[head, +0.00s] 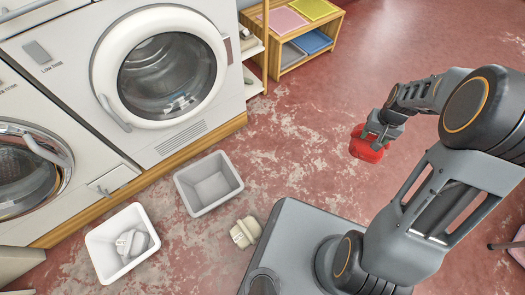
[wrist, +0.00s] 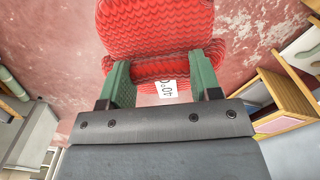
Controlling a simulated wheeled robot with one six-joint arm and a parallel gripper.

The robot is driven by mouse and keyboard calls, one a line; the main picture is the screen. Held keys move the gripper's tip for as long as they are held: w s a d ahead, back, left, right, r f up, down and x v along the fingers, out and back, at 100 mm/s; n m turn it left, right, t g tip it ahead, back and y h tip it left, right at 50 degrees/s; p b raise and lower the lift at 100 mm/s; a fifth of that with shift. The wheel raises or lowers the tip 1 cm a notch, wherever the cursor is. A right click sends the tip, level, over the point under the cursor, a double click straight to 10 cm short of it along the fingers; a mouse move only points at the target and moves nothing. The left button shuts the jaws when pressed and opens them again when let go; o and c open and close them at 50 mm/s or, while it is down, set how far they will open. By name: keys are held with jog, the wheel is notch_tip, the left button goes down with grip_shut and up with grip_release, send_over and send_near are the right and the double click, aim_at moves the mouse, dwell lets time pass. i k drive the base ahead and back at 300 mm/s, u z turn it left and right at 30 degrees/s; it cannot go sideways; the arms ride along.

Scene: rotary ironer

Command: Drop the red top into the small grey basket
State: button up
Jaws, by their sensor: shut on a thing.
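The red top (head: 366,146) is held in my gripper (head: 379,131), above the floor at the right of the head view. In the wrist view the red top (wrist: 160,35) fills the upper middle, with a white label showing between the green fingers of my gripper (wrist: 165,85). The fingers are shut on its near part. The small grey basket (head: 209,183) stands empty on the floor in front of the washing machine, left of and apart from my gripper.
A white basket (head: 122,243) with a pale grey item stands left of the grey basket. A cream object (head: 245,232) lies on the floor close by. Washing machines (head: 160,75) line the left. The middle floor is clear.

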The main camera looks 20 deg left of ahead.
aim_at(214, 188)
jog(key=i, duration=1.75)
jog(key=u, duration=4.3)
jog(key=i, duration=0.5)
